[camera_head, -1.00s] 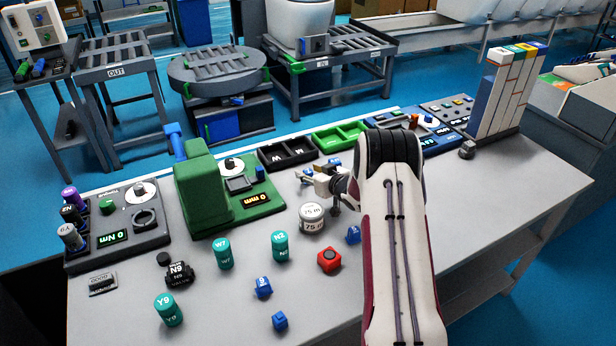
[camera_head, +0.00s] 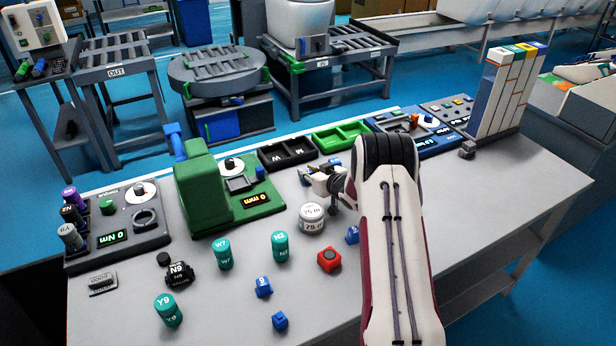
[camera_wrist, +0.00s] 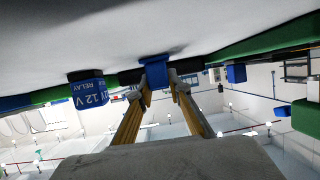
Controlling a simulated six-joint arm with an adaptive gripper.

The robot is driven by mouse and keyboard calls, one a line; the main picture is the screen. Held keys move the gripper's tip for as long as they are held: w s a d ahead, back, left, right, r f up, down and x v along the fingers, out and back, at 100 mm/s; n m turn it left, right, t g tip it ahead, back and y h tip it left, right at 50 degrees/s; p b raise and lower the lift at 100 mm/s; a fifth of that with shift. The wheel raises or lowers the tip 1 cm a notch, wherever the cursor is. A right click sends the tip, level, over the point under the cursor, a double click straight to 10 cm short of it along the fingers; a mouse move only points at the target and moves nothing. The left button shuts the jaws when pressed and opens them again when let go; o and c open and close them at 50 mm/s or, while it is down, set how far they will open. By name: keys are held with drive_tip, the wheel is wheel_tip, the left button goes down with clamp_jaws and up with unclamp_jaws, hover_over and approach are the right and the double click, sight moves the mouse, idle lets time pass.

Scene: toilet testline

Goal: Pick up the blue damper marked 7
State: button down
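My gripper (camera_head: 308,175) is low over the back of the table, in front of the black and green trays. In the wrist view, which appears upside down, my two gripper fingers (camera_wrist: 161,92) stand on either side of a small blue block (camera_wrist: 156,72). No mark is readable on it, and whether the fingers touch it is unclear. Other small blue blocks stand on the table: one with a white mark like a 9 (camera_head: 263,287), one at the front (camera_head: 280,320) and one by my arm (camera_head: 352,236). I cannot read a 7 on any.
A blue 12 V relay (camera_wrist: 88,92) stands beside the gripper. A white round 75 m weight (camera_head: 312,218) and a red block (camera_head: 329,260) are in front. Teal cylinders (camera_head: 280,246) stand left of these. A green press (camera_head: 200,190) and a black tray (camera_head: 286,153) are behind.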

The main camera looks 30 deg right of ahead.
sight(308, 171)
drive_tip(key=shift+r, duration=0.1)
drive_tip(key=shift+r, duration=4.9)
